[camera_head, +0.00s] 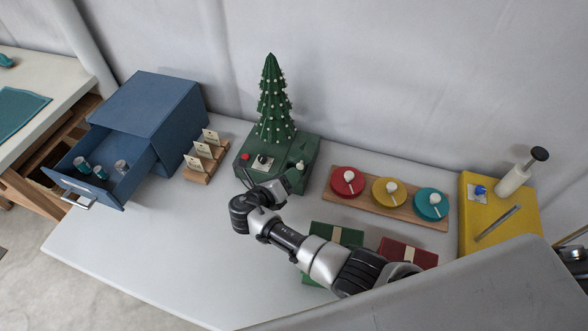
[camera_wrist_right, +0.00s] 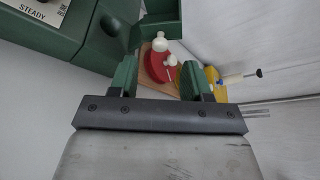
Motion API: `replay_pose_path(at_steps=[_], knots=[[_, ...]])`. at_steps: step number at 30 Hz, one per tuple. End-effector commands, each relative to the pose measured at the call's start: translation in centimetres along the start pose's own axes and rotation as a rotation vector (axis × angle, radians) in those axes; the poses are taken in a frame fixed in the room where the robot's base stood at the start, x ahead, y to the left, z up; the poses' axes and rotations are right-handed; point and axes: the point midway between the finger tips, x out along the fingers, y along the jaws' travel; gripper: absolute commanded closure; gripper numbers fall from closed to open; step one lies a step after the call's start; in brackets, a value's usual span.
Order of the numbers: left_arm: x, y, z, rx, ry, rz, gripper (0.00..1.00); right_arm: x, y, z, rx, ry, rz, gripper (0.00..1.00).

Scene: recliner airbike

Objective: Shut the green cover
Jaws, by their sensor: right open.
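A dark green base (camera_head: 310,150) carries a green tree (camera_head: 273,100) with pale beads. A small green flap (camera_head: 295,181), which looks like the cover, stands out at the base's front right, beside a small white knob (camera_head: 300,165); its exact angle is unclear. My right gripper (camera_head: 252,182) is in front of the base, just left of the flap. In the wrist view my right gripper (camera_wrist_right: 160,80) has its two green fingers apart with nothing between them. The green base (camera_wrist_right: 50,30) with a "STEADY" label fills the upper left there. My left gripper is not in view.
A wooden board (camera_head: 355,202) with red, yellow and teal dials lies to the right. A yellow panel (camera_head: 470,215) is farther right. Green (camera_head: 340,234) and red (camera_head: 410,252) boxes sit near my forearm. A blue cabinet (camera_head: 165,105) has an open drawer. The front left tabletop is clear.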

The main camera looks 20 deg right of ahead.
Motion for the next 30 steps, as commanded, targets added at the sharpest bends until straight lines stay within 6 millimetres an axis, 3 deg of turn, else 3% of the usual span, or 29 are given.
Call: replay_pose_path(at_steps=[3,9,20,25,28,30], knots=[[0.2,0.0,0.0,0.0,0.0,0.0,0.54,-2.4,0.1,-0.1,0.0,-0.001,0.003,0.52],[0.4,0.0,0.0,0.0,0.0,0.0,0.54,-4.7,0.1,-0.1,0.0,0.0,0.001,0.52],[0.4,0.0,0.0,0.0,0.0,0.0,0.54,-5.2,0.0,0.0,-0.001,-0.001,0.0,0.55],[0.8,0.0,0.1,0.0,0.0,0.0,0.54,-3.1,0.0,0.2,0.05,-0.059,0.027,0.81],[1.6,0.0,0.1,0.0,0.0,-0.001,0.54,0.1,-0.3,0.9,0.14,-0.172,0.093,0.96],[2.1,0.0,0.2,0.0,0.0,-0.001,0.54,2.6,-0.7,1.7,0.212,-0.27,0.162,1.0]])
